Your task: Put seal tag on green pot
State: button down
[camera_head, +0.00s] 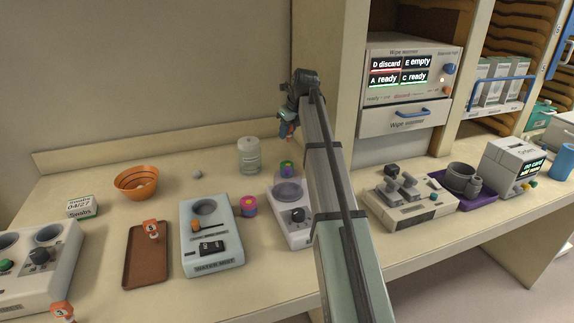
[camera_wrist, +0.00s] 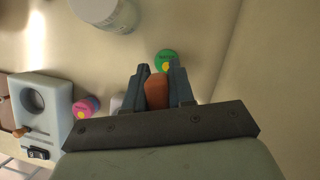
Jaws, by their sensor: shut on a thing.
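My gripper (camera_head: 288,122) is raised above the back of the counter. In the wrist view my gripper (camera_wrist: 158,85) is shut on an orange-red seal tag (camera_wrist: 157,95), which sits between the two fingers. The green pot (camera_wrist: 165,58) shows just beyond the fingertips, with a yellow spot on its green top. In the head view the green pot (camera_head: 287,167) stands on the counter below my gripper, partly hidden behind a clear round part of a white device. The tag is apart from the pot in the head view.
A pink pot (camera_head: 248,205) stands beside the match unit (camera_head: 212,258). A clear lidded jar (camera_head: 249,155) is left of the green pot. A white device (camera_head: 294,228) stands in front of it. Other orange tags are on the brown tray (camera_head: 147,271) and at the front left.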

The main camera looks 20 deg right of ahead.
jog(key=w, duration=0.2)
send_near(286, 163)
jog(key=shift+w+a+f, duration=0.25)
jog(key=shift+w+f, duration=0.35)
jog(key=shift+f, duration=0.15)
jog(key=shift+w+a+f, duration=0.25)
jog(key=shift+w+f, duration=0.35)
jog(key=shift+f, duration=0.2)
jog(key=shift+w+a+f, duration=0.25)
jog(key=shift+w+f, duration=0.4)
jog(key=shift+f, duration=0.1)
jog(key=c, duration=1)
grip_release()
jog(key=shift+f, duration=0.1)
jog(key=shift+o, duration=0.2)
jog(key=v, duration=1.2)
jog(key=shift+d, duration=0.1)
